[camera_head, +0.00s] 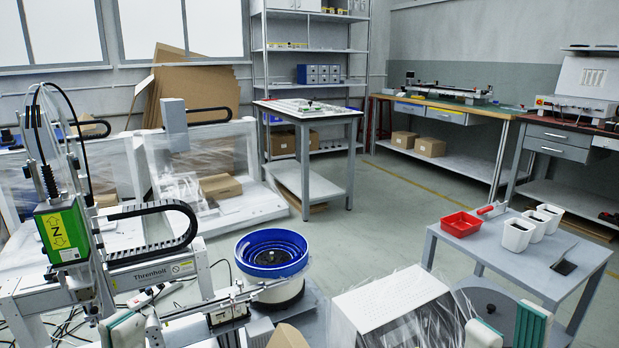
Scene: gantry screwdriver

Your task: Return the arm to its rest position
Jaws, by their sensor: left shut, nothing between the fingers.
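My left gripper (139,328) shows at the bottom left edge, with its pale, teal-edged fingers close together and nothing seen between them. My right gripper (508,326) shows at the bottom right edge. Its two teal-edged fingers stand apart with nothing seen between them. The rest of both arms is cut off by the frame.
A blue bowl feeder (271,252) stands right of the gantry. A wrapped white box (392,302) is at bottom centre. A grey table (463,250) at right holds a red bin (461,224) and white cups (517,234). Open floor (385,215) lies behind.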

